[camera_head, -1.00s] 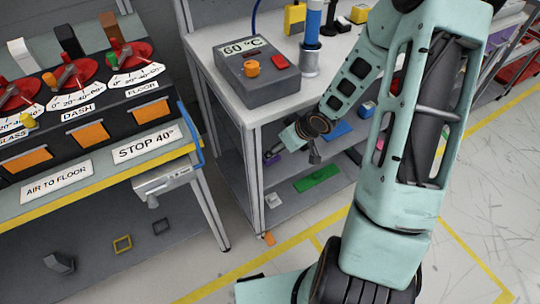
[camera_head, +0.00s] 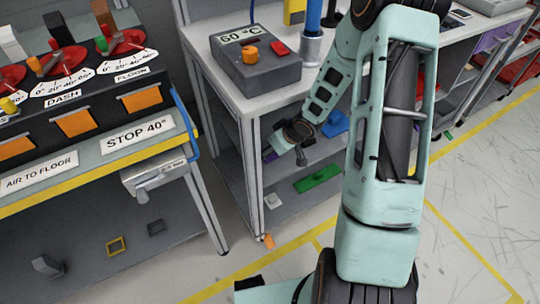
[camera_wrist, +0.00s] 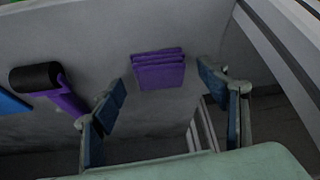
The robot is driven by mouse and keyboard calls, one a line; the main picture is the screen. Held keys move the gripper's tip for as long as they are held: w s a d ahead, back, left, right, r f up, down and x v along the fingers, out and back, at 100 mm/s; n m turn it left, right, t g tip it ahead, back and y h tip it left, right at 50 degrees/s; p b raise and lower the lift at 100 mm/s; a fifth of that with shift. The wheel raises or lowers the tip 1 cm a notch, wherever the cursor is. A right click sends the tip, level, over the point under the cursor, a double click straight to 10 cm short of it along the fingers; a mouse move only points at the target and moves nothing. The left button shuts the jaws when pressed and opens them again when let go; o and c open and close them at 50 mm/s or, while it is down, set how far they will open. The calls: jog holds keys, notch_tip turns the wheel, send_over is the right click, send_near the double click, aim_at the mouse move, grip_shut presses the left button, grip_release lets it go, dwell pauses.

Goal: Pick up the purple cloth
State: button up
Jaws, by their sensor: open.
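The purple cloth (camera_wrist: 159,70) lies folded in a small stack on a grey shelf in the wrist view. My gripper (camera_wrist: 163,95) is open, with one blue-padded finger to the lower left of the cloth and the other to its right. The cloth sits ahead of the gap between the fingers, and nothing is held. In the head view my gripper (camera_head: 285,152) reaches into the lower shelf of the grey bench. A small purple patch (camera_head: 270,156) shows beside it there, mostly hidden by the gripper.
A purple-handled black roller (camera_wrist: 58,90) lies left of the cloth, beside a blue item (camera_wrist: 12,102). A metal bench leg (camera_wrist: 285,45) stands at right. In the head view a green piece (camera_head: 317,178) and a blue piece (camera_head: 335,124) lie on the shelves below the bench top.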

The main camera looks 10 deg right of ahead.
jog(key=shift+c, duration=0.6)
jog(key=c, duration=1)
jog(key=shift+r+p, duration=0.6)
jog(key=shift+r, duration=0.2)
jog(key=s+d, duration=0.3)
jog(key=s, duration=0.2)
jog(key=s+d, duration=0.2)
jog(key=s, duration=0.3)
jog(key=s+d+p, duration=0.1)
jog(key=s+d, duration=0.2)
jog(key=s, duration=0.2)
jog(key=shift+s+d, duration=0.35)
jog(key=shift+s, duration=0.05)
jog(key=shift+c, duration=0.2)
